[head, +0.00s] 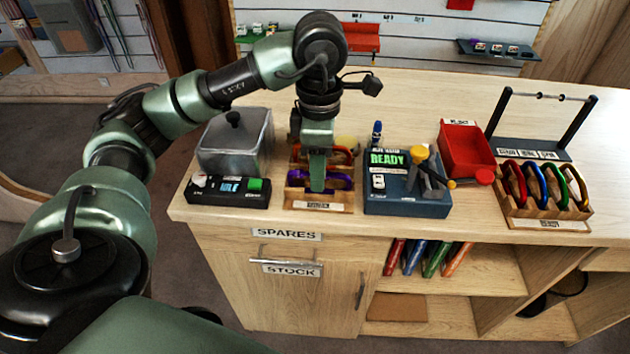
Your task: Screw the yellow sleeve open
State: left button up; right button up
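My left gripper (317,172) points straight down over a wooden rack (318,206) on the counter. The rack holds an orange-red carabiner (340,156) and a purple carabiner (342,182). A small yellow part (347,142) shows just right of the gripper, behind the orange-red carabiner; I cannot tell if it is the yellow sleeve. The gripper covers the middle of the rack, and its fingers are seen edge-on, so their opening is hidden. My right gripper is out of view.
A grey lidded box (235,145) and a black device (228,191) stand left of the rack. Right of it are a blue tester (405,200) reading READY with a yellow-headed upright, a red bin (467,148), and a second rack (540,208) with several coloured carabiners.

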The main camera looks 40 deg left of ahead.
pick_arm(q)
jog(key=shift+s+d, duration=0.2)
jog(key=shift+s, duration=0.15)
jog(key=shift+f, duration=0.25)
jog(key=shift+f+b, duration=1.25)
jog(key=shift+b, duration=0.1)
jog(key=shift+w+a, duration=0.4)
jog(key=shift+w, duration=0.25)
jog(key=shift+r, duration=0.1)
jog(key=shift+a+r+p, duration=0.1)
jog(key=shift+r+p, duration=0.75)
jog(key=shift+r, duration=0.6)
jog(key=shift+s+d, duration=0.4)
jog(key=shift+s, duration=0.3)
